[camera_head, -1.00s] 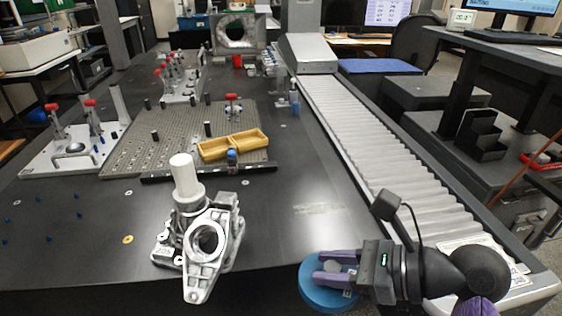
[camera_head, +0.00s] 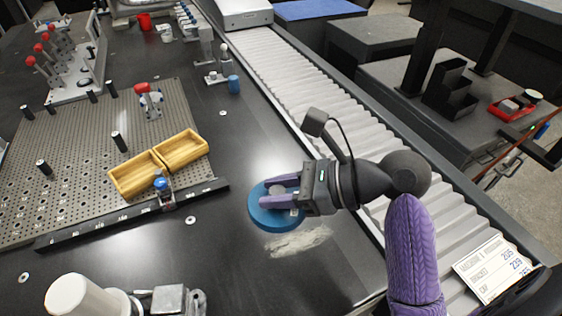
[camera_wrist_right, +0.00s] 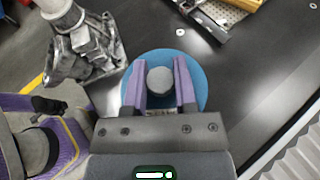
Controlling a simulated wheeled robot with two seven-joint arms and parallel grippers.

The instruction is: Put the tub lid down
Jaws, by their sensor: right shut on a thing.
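The tub lid (camera_head: 262,218) is a round blue disc with a grey knob. In the head view it is over the dark table, left of the roller conveyor. My right gripper (camera_head: 268,191) is shut on the lid's knob, with one purple finger on each side. The right wrist view shows the lid (camera_wrist_right: 199,78) too, with the knob (camera_wrist_right: 160,80) between the fingers. I cannot tell whether the lid's underside touches the table.
A yellow two-part tray (camera_head: 182,148) sits on the perforated plate (camera_head: 70,150), left of the lid. A metal casting (camera_wrist_right: 88,52) with a white cylinder (camera_head: 80,297) stands nearer to me. The conveyor (camera_head: 310,95) runs along the right.

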